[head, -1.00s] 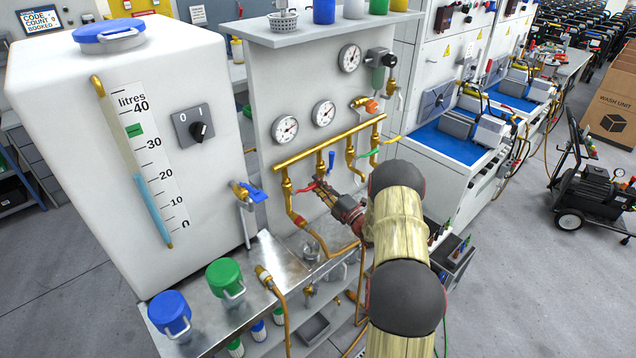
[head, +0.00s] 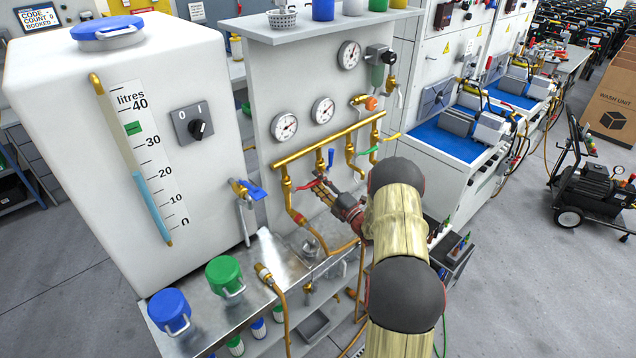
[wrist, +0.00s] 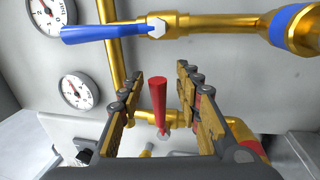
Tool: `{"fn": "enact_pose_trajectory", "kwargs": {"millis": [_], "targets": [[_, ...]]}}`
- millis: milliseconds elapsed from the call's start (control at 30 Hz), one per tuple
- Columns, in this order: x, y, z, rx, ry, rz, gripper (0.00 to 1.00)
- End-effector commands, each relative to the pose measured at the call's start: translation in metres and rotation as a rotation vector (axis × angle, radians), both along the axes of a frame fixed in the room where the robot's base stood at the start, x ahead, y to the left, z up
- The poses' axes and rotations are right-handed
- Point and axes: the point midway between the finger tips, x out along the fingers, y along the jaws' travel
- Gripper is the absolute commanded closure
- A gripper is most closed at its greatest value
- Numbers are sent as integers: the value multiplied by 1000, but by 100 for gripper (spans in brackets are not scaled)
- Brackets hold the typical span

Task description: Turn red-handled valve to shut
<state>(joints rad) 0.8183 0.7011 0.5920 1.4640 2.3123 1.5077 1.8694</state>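The red valve handle (head: 307,185) sits on the left brass drop pipe below the manifold. In the wrist view the red handle (wrist: 158,100) stands between the two fingers, with a gap visible on both sides. My gripper (head: 326,190) is at the valve, coming from the lower right. In the wrist view my gripper (wrist: 158,95) is open, its fingers on either side of the handle. The valve body behind the handle is partly hidden by the fingers.
A blue lever (wrist: 105,33) on a neighbouring brass pipe lies close above the fingers in the wrist view. Green (head: 368,151) and yellow (head: 391,137) levers are to the right. Gauges (head: 285,127) are above the brass manifold (head: 330,140). A metal bench (head: 215,310) is below.

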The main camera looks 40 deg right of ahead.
Motion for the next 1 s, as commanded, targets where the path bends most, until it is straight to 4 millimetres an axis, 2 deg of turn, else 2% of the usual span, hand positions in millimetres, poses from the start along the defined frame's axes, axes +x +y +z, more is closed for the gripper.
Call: {"fn": "enact_pose_trajectory", "kwargs": {"millis": [133,233,500,700,833,1000], "targets": [[-6,-1,-1,0,0,-1,66],[-18,-1,-4,1,1,-1,66],[-72,-4,-15,2,1,-4,66],[-103,-5,-21,0,1,-2,66],[-114,-4,-23,0,0,-2,66],[-118,-4,-24,0,0,0,66]]}}
